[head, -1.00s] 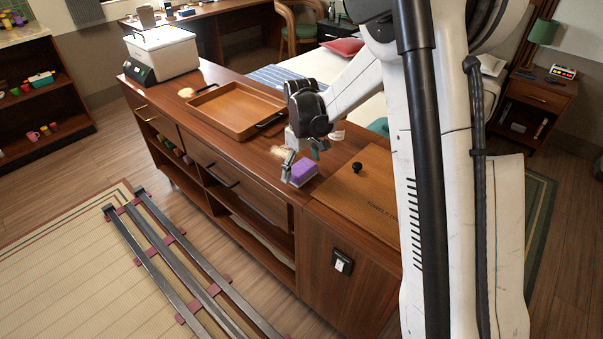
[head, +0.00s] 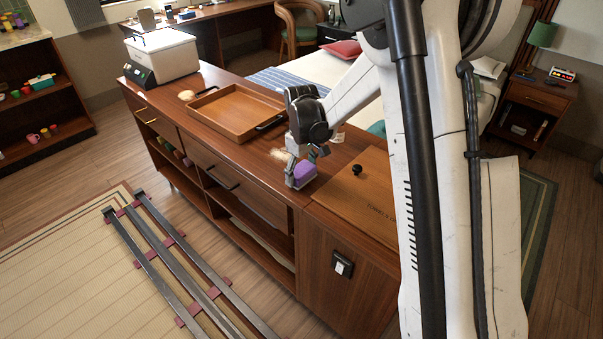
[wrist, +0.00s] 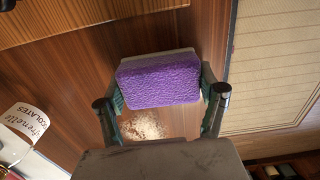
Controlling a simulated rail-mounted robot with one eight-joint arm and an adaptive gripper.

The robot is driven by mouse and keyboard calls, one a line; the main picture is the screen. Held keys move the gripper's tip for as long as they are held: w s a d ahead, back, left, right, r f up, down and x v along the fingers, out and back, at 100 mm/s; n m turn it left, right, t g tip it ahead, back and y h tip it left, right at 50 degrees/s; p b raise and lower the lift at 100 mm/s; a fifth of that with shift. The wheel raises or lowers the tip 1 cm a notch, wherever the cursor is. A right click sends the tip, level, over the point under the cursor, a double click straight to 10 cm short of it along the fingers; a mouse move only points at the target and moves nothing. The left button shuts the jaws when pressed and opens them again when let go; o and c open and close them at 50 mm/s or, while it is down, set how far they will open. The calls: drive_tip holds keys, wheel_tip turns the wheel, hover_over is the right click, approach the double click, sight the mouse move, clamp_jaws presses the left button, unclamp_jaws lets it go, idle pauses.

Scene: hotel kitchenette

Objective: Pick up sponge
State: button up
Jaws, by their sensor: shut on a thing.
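The sponge (head: 304,172) is a purple block with a pale base, on the wooden counter near its front edge. In the wrist view the sponge (wrist: 158,85) lies between the two fingers, with its pale base showing along the far edge. My gripper (head: 303,170) is shut on it, fingers at its two short sides; in the wrist view my gripper (wrist: 161,100) also shows. I cannot tell whether the sponge's underside touches the counter.
Crumbs (wrist: 145,126) lie on the counter beside the sponge. A wooden tray (head: 235,110) is farther left, and a wooden board with a black knob (head: 357,169) is to the right. A chocolates package (wrist: 25,130) shows at the wrist view's left. Counter (head: 262,158) is bare between tray and sponge.

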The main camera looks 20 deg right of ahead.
sight(302, 169)
drive_tip(key=shift+r, duration=0.6)
wheel_tip(302, 169, up, 3)
drive_tip(key=shift+p, duration=0.3)
drive_tip(key=s+a+r, duration=0.5)
drive_tip(key=a+r, duration=0.1)
drive_tip(key=a, duration=0.4)
drive_tip(key=shift+s+a+r+p, duration=0.15)
drive_tip(key=shift+s+r+p, duration=0.1)
drive_tip(key=shift+r+p, duration=0.1)
